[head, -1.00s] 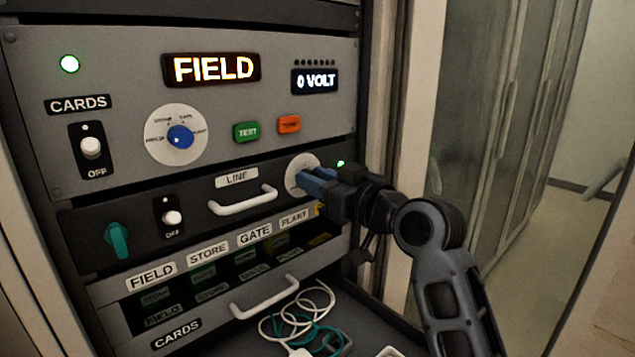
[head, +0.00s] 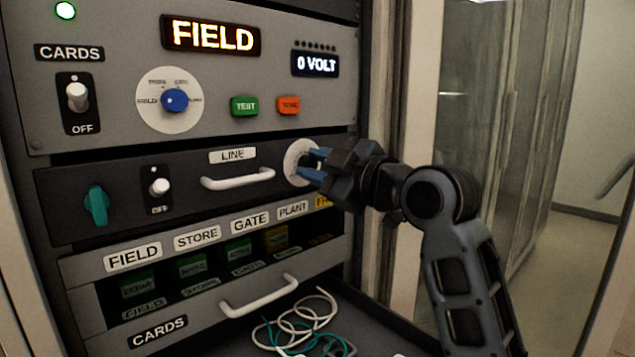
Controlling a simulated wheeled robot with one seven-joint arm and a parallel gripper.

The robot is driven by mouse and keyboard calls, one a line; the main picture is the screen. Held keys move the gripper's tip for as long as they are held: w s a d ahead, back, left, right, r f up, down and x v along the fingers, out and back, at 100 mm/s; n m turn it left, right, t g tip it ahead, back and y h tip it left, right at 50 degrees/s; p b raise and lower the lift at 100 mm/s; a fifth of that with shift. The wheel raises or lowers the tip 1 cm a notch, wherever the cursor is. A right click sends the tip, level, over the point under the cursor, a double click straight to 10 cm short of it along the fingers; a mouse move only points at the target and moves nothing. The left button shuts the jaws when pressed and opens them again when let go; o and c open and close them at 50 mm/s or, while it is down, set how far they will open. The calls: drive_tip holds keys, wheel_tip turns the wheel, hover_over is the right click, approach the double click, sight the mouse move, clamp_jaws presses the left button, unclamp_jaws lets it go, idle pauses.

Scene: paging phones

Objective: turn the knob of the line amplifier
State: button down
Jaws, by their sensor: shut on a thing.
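The line amplifier (head: 120,195) is the dark rack panel labelled LINE, with a white handle, a small switch and a teal knob at its left. Its knob at the right end sits on a round white dial (head: 296,160). My gripper (head: 312,165) is at that dial, its blue fingers shut on the knob. The fingers and wrist hide most of the knob and the right side of the dial, so its pointer setting cannot be read.
Above is a grey panel (head: 110,120) with a lit FIELD display (head: 212,36), a 0 VOLT display and a blue selector knob (head: 174,100). Below is a card drawer with a white handle (head: 258,294). Coiled cables (head: 300,325) lie beneath it. A door frame stands at right.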

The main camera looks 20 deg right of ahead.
drive_tip(key=shift+f+n+b, duration=0.1)
drive_tip(key=shift+n+b, duration=0.7)
drive_tip(key=shift+n, duration=0.3)
drive_tip(key=c, duration=0.9)
unclamp_jaws()
drive_tip(key=shift+o, duration=0.2)
drive_tip(key=shift+s, duration=0.1)
drive_tip(key=v, duration=0.7)
drive_tip(key=shift+s, duration=0.3)
drive_tip(key=shift+d, duration=0.1)
